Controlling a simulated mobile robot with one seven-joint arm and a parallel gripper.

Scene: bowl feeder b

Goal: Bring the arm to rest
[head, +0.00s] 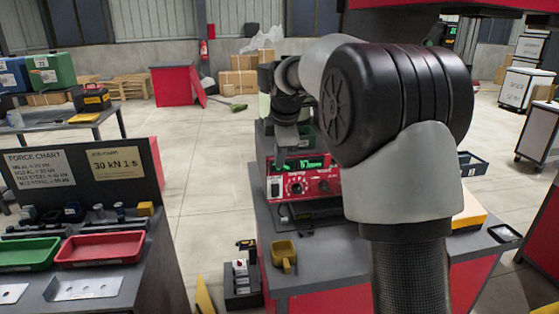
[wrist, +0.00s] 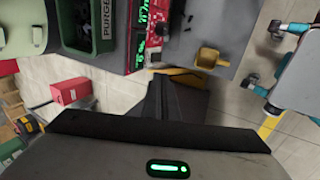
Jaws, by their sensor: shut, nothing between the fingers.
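My arm crosses the right half of the head view, with a large dark elbow joint and pale grey links. It bends over toward the red feeder controller with a green display. My gripper (wrist: 160,88) shows in the wrist view as dark fingers in front of its dark body with a green light. The fingers are together and nothing shows between them. In the head view the fingertips cannot be made out. The gripper appears clear of the items around it.
The red controller (head: 304,182) stands on a grey-topped bench, with a yellow scoop (head: 284,256) near its front edge. The left bench holds a green tray (head: 28,252), a red tray (head: 100,248) and a force chart (head: 40,168). Open floor (head: 205,150) lies between the benches.

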